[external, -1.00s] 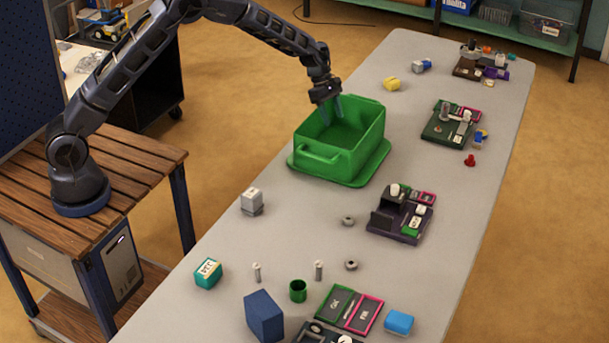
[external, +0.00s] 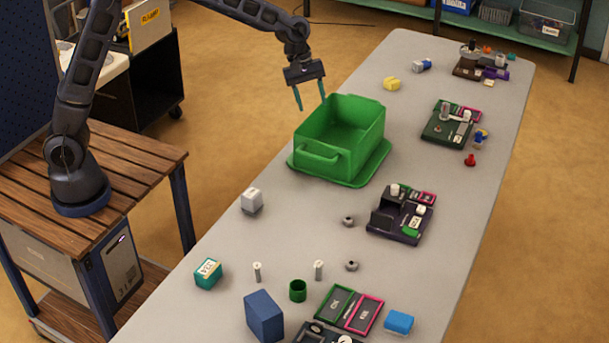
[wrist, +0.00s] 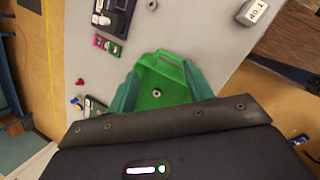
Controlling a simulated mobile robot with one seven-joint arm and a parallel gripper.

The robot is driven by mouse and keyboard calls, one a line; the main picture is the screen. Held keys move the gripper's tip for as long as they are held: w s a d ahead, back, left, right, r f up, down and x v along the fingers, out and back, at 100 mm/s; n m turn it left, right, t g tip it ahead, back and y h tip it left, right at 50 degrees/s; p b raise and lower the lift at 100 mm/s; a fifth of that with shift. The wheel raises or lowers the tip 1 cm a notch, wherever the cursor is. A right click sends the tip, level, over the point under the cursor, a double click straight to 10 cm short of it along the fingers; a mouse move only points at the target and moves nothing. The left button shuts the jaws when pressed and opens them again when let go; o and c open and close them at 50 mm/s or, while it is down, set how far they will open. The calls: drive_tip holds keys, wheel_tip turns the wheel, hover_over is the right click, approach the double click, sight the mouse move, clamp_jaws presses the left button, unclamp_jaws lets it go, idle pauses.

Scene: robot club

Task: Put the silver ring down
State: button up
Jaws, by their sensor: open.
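A small silver ring (wrist: 157,93) lies on the floor of the green bin, seen between my fingers in the wrist view. In the external view the bin's near wall hides that spot. The green bin (external: 338,158) stands on the grey table, and its inside also shows in the wrist view (wrist: 165,75). My gripper (external: 310,104) is open and empty, with its teal fingers apart above the bin's back left side. Its fingers frame the ring in the wrist view (wrist: 160,75) without touching it.
Two similar grey rings lie on the table, one near the dark organiser (external: 348,221) and one closer to the front (external: 351,265). Several trays of small parts line the right side. A blue block (external: 264,317) and a teal box (external: 208,273) stand at the front left.

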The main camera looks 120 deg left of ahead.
drive_tip(key=s+d+r+m, duration=0.4)
drive_tip(key=d, duration=0.6)
drive_tip(key=s+d+r+m, duration=0.4)
drive_tip(key=d+r, duration=0.1)
drive_tip(key=d, duration=0.4)
drive_tip(key=s+d+r+m, duration=0.4)
drive_tip(key=s+d, duration=0.1)
drive_tip(key=d, duration=0.5)
drive_tip(key=s+d+f+m, duration=0.1)
drive_tip(key=s+d+m, duration=0.5)
drive_tip(key=s, duration=0.5)
drive_tip(key=s+d+f+m+y, duration=0.1)
drive_tip(key=s+d+m, duration=0.5)
drive_tip(key=s, duration=0.4)
drive_tip(key=shift+s+d+m+t, duration=0.3)
drive_tip(key=shift+s+d+m, duration=0.1)
drive_tip(key=shift+d, duration=0.5)
drive_tip(key=shift+o, duration=0.4)
drive_tip(key=shift+r, duration=0.1)
